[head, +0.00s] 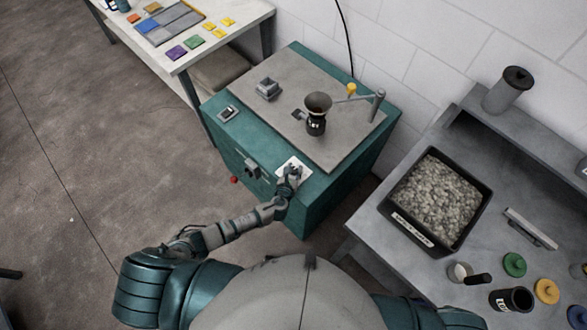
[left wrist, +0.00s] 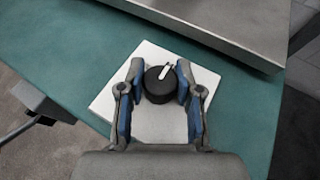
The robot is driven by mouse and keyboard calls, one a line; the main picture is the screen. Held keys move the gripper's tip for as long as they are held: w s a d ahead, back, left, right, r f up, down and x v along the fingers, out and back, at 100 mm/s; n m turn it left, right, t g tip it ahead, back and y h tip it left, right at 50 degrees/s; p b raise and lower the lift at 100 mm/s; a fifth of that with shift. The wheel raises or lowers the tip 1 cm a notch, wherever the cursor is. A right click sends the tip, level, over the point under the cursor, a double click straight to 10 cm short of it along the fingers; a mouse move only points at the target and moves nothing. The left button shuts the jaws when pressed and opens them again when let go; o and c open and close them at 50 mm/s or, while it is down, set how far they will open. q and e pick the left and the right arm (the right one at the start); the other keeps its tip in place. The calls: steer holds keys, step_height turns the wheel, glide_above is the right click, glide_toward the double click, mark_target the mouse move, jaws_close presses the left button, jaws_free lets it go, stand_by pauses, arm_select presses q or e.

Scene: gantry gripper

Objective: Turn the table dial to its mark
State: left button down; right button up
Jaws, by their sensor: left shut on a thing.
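The table dial is a black round knob (left wrist: 160,85) with a white pointer line on its top, set on a white square plate (left wrist: 152,122). In the left wrist view the pointer tips up and slightly to the right. My left gripper (left wrist: 160,80) is shut on the knob, one blue-padded finger at each side. In the head view my left gripper (head: 291,173) is at the front edge of the teal cabinet, over the white plate (head: 302,164), and hides most of the knob. I cannot make out a mark on the plate. My right gripper is not in view.
The teal cabinet (head: 318,205) has a grey top plate (head: 290,75) carrying a black funnel cup (head: 317,110) and a post with a yellow-tipped arm (head: 377,100). A grey bench with a gravel tray (head: 397,226) stands right. A white table (head: 181,65) stands upper left.

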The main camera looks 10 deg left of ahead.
arm_select(q)
steer(key=shift+w+r+n+y, duration=0.3)
steer(key=shift+n+y, duration=0.2)
steer(key=shift+y, duration=0.1)
steer(key=c, duration=0.8)
jaws_free()
steer(key=shift+o, duration=0.2)
steer(key=shift+f, duration=0.2)
steer(key=shift+s, duration=0.2)
steer(key=shift+s+r, duration=0.1)
steer(key=shift+s, duration=0.25)
steer(key=v, duration=1.1)
